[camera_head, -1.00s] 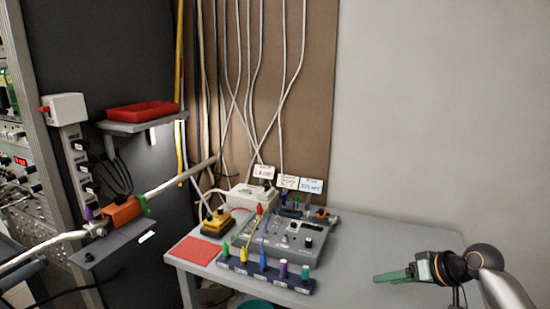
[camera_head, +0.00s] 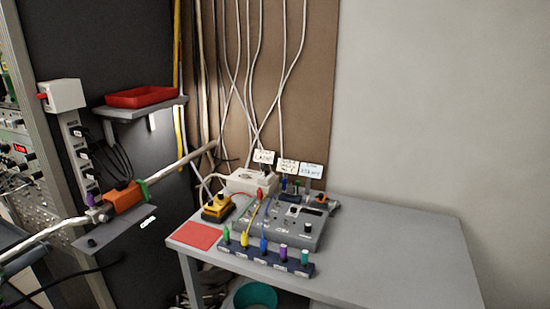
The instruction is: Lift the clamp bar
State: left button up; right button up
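No part is labelled as the clamp bar. An orange block (camera_head: 124,197) sits on a pale horizontal pipe (camera_head: 172,172) at the left, with a green piece (camera_head: 143,189) at its right end. A grey plate (camera_head: 112,233) with a dark knob is just below the block. I cannot tell whether the orange block or the green piece is the clamp bar. Neither of my grippers is in view.
A grey table (camera_head: 400,252) holds a grey control box (camera_head: 290,225), a row of coloured plugs (camera_head: 266,258), a yellow-black box (camera_head: 217,207) and a red mat (camera_head: 194,236). A shelf with a red tray (camera_head: 141,97) juts out above the pipe. The table's right side is clear.

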aim_at(321, 198)
jog(key=i+l+u, duration=0.3)
jog(key=l+u, duration=0.15)
jog(key=i+l+u, duration=0.2)
jog(key=l, duration=0.2)
jog(key=l+u, duration=0.25)
